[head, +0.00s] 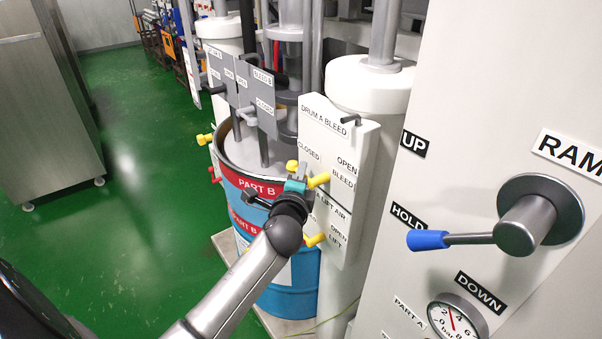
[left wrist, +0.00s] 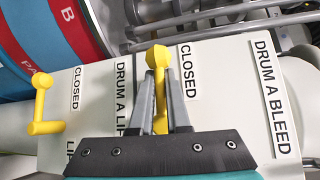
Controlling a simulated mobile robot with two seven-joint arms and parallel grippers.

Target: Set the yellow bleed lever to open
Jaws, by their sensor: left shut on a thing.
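The yellow bleed lever (head: 318,180) is on the white panel (head: 338,140) marked DRUM A BLEED, with CLOSED at the left and OPEN at the right. Its arm points left, toward the CLOSED side. My left gripper (head: 296,184) is shut on this lever and partly hides it. In the left wrist view, the lever (left wrist: 158,56) stands between the two grey fingers (left wrist: 160,92), its knob showing past the tips, beside a CLOSED label. My right gripper is not in view.
A second yellow lever (head: 315,240) sits lower on the panel, at the lift air labels; it also shows in the left wrist view (left wrist: 41,100). A blue and red drum (head: 282,275) stands behind my left arm. The blue-tipped RAM lever (head: 428,240) is at the right.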

